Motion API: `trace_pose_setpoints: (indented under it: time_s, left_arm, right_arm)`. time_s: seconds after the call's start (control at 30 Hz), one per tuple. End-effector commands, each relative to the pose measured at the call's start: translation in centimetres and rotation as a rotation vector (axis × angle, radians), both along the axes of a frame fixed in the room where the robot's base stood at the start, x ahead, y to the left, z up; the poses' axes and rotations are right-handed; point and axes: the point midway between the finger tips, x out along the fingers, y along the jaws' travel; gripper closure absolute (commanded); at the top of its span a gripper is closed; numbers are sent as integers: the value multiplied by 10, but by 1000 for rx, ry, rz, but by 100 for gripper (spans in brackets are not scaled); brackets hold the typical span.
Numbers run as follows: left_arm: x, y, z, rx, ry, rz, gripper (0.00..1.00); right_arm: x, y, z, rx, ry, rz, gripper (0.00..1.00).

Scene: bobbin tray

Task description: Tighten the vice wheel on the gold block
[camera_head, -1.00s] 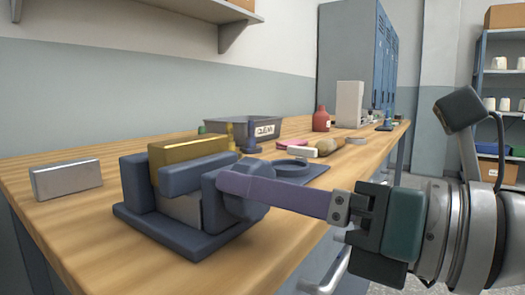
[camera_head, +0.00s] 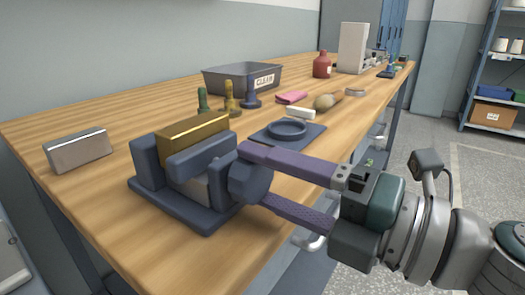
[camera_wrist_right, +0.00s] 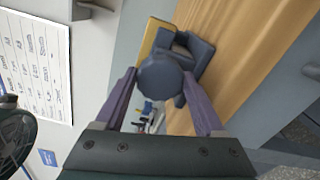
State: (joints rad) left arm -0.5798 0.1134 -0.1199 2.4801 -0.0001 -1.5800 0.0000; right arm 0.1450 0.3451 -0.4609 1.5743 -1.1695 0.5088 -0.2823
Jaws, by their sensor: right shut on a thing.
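The gold block (camera_head: 193,136) sits upright between the jaws of the blue-grey vice (camera_head: 166,205) at the near left part of the bench. It shows partly in the right wrist view (camera_wrist_right: 152,38). The vice wheel (camera_head: 248,184) is a dark blue-grey round knob on the vice's right side. My right gripper (camera_head: 254,178) is shut on the wheel, one purple finger on each side of it. In the right wrist view the wheel (camera_wrist_right: 161,78) fills the gap between the fingers. My left gripper is not in view.
A silver block (camera_head: 78,150) lies left of the vice. Behind are a grey labelled bin (camera_head: 242,79), several small coloured pegs, and a flat base with a ring (camera_head: 287,131). A red bottle (camera_head: 322,65) stands further back. The bench's left surface is mostly clear.

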Motion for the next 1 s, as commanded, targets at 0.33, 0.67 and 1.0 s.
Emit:
trace_pose_setpoints:
  time_s: [0.33,0.67,1.0]
  left_arm:
    - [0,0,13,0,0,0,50]
    - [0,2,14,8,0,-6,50]
    - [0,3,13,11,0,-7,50]
  right_arm:
    - [0,0,0,89,123,0,84]
    - [0,0,-1,107,147,1,84]
    - [0,0,-1,106,146,1,18]
